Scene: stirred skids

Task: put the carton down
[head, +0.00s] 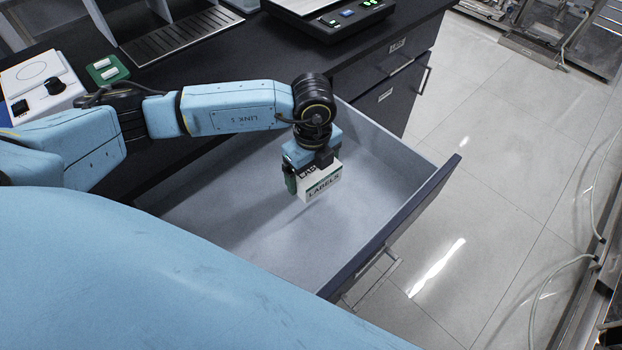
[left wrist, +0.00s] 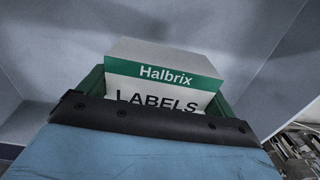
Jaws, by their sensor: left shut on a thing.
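A small white carton (head: 320,186) marked "LABELS" hangs in my left gripper (head: 311,177), inside the outline of an open grey drawer (head: 240,205). The left wrist view shows the carton (left wrist: 165,75) up close, with a green "Halbrix" band, between the green fingers of my left gripper. The gripper is shut on it and points down. I cannot tell whether the carton's underside touches the drawer floor. The visible drawer floor is bare. My right gripper is not in view.
The drawer's dark front (head: 400,225) and side walls surround the carton. The black counter (head: 200,70) holds a scale (head: 345,18), a white device with a knob (head: 40,88) and a green tray with white pieces (head: 107,71). Tiled floor (head: 480,150) lies to the right.

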